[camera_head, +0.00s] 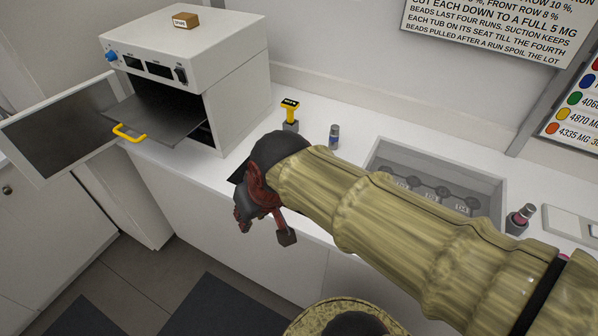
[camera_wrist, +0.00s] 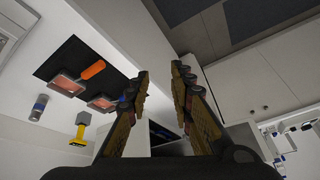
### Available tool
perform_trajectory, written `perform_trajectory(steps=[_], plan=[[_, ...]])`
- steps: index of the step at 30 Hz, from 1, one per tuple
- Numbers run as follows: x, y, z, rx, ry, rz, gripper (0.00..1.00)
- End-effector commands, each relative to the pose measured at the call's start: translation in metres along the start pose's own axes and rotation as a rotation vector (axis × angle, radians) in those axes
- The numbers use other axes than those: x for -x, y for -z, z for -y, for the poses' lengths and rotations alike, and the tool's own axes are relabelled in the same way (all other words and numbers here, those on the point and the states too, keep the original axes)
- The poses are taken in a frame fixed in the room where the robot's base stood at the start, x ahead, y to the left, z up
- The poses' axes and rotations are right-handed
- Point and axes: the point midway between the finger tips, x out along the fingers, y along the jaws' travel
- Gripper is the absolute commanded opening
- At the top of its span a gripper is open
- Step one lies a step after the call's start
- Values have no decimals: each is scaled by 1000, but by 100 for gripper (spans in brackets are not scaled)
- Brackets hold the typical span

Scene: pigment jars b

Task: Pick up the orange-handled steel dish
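In the wrist view a dish (camera_wrist: 68,83) with a pinkish inside lies on a black mat (camera_wrist: 68,52), and an orange handle (camera_wrist: 93,69) extends beside it. A second similar pinkish dish (camera_wrist: 101,103) is close by, partly off toward my finger; I cannot tell surely which dish the handle joins. My gripper (camera_wrist: 160,70) is open and empty, its fingers apart, to the right of the mat. In the head view my gripper (camera_head: 265,222) hangs at the counter's front edge, and my arm and gripper hide the dishes.
An oven (camera_head: 190,60) with its door (camera_head: 62,130) open and a tray (camera_head: 165,112) pulled out stands at left. A yellow-topped tool (camera_head: 290,108) and a small vial (camera_head: 334,136) stand on the counter. A recessed basin (camera_head: 385,160) with numbered seats is right of them.

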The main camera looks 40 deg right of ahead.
Motion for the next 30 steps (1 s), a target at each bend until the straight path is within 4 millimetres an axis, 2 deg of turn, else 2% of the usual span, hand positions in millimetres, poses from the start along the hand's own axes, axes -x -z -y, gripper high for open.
perform_trajectory(steps=[1, 6, 12, 18, 21, 24, 30], plan=[[2, 18, -8, -73, -6, 31, 23], [-24, 59, -40, -322, -21, 98, 23], [-64, 82, -95, -628, -52, 166, 23], [-102, 76, -147, -890, -90, 210, 23], [-116, 67, -164, -977, -105, 224, 23], [-124, 62, -174, -1028, -115, 230, 23], [-143, 54, -179, -1055, -119, 234, 23]])
